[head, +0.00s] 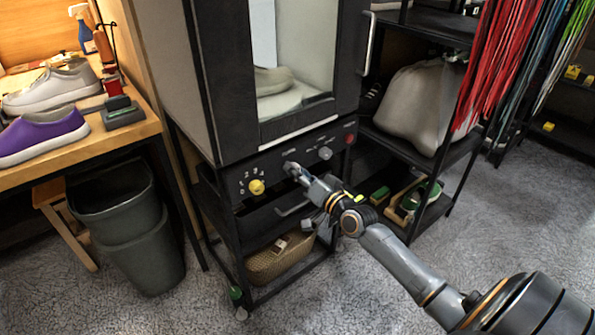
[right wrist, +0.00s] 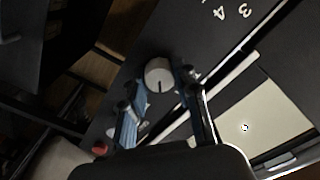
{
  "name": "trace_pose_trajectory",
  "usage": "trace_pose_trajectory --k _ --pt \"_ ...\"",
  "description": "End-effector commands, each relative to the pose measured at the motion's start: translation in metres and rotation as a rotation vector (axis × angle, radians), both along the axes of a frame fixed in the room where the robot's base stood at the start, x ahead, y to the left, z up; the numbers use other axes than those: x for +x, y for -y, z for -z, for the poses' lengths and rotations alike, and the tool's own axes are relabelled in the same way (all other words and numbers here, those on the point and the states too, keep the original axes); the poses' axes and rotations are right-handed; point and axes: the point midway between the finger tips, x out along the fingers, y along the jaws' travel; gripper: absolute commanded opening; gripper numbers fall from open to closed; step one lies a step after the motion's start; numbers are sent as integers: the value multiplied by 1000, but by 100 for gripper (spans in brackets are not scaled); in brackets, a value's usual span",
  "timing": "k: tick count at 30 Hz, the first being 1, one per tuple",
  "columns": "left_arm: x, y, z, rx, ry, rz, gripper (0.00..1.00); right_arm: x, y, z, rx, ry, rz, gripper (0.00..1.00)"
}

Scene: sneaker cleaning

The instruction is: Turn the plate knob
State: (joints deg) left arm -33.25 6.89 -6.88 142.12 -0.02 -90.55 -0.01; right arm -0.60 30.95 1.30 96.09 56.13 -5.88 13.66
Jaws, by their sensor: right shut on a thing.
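A black cabinet (head: 225,85) with a glass door has a front control panel. The panel bears a yellow knob (head: 257,187) beside numbers at the left, a grey knob (head: 325,153) further right and a red button (head: 349,139). My right gripper (head: 294,171) is at the panel between the yellow and grey knobs. In the right wrist view, it is shut on a pale round middle knob (right wrist: 159,74) with a dark pointer line, one finger on each side. In the head view the gripper mostly covers this knob. The labels are too small to read. My left gripper is out of view.
A pale shoe (head: 272,82) shows behind the glass. A drawer handle (head: 293,208) and wicker basket (head: 280,258) are below the panel. A grey bin (head: 150,255) and a wooden bench (head: 140,133) with shoes stand left. A black shelf (head: 437,172) stands right.

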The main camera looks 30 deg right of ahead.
Motion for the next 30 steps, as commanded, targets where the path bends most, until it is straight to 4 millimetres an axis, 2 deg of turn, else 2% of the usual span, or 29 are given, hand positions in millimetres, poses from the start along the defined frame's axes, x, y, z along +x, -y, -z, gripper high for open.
trace_pose_trajectory --k 10,11,13,14,24,26,30 --pt "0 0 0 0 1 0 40 1 1 -2 0 5 2 0" --pt "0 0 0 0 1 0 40 1 1 -2 0 5 2 36" --pt "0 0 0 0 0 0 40 0 1 -2 0 4 2 51" --pt "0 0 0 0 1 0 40 0 1 -2 0 4 2 54" --pt "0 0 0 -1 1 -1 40 -2 1 0 0 1 1 54" --pt "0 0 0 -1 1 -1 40 -7 1 0 0 1 1 54" --pt "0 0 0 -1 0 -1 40 -27 2 1 0 -1 0 54"
